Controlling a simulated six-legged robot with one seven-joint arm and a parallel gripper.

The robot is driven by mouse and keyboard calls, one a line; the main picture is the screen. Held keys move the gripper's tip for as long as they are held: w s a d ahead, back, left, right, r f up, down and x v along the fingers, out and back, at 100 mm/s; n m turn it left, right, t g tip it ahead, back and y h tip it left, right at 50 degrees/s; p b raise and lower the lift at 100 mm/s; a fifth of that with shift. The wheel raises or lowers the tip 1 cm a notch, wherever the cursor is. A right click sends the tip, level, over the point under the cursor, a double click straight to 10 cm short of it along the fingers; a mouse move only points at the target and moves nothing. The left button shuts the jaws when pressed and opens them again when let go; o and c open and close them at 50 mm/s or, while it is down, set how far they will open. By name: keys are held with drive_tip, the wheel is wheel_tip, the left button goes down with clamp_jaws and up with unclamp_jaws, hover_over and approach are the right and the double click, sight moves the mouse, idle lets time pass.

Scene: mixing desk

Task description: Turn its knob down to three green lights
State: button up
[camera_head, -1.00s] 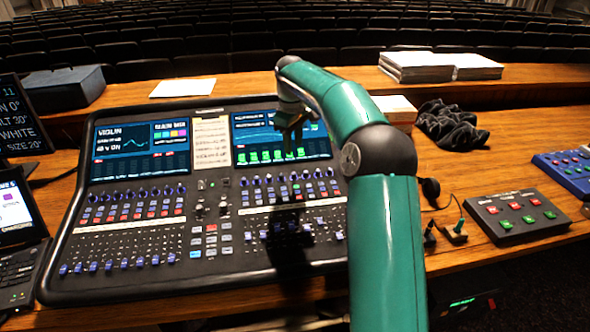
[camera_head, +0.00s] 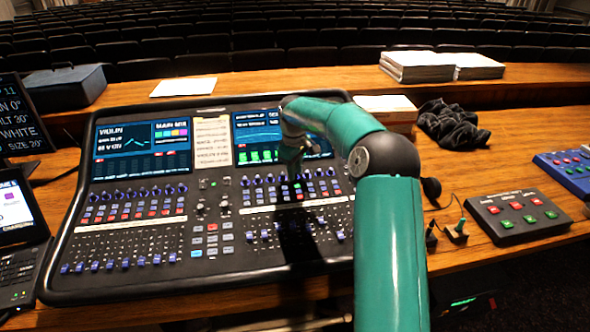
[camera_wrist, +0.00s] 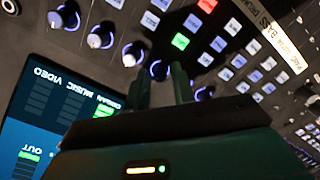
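The mixing desk (camera_head: 70,262) has a row of dark-capped knobs under its right screen (camera_head: 257,124). My gripper (camera_head: 292,172) is low over this knob row, below the screen. In the wrist view my gripper (camera_wrist: 165,78) has its two fingers apart. A knob (camera_wrist: 158,70) with a lit ring shows in line with the gap between the fingertips; I cannot tell whether they touch it. A lit green button (camera_wrist: 180,41) shows beyond the fingers. Green blocks (camera_head: 255,156) show low on the right screen, partly hidden by my arm.
A white tape strip (camera_wrist: 270,38) with writing crosses the desk beyond the buttons. A grey button box (camera_head: 517,214) and a blue one (camera_head: 567,170) stand at right. A black cloth (camera_head: 452,125) and paper stacks (camera_head: 440,66) lie behind.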

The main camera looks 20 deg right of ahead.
clamp_jaws()
drive_tip(key=shift+n, duration=2.8)
drive_tip(key=shift+o, duration=1.8)
unclamp_jaws()
drive_tip(key=shift+r, duration=0.15)
wheel_tip(320, 180, up, 14)
drive_tip(key=a, duration=0.1)
drive_tip(key=shift+s+f, duration=0.2)
drive_tip(key=shift+s, duration=0.05)
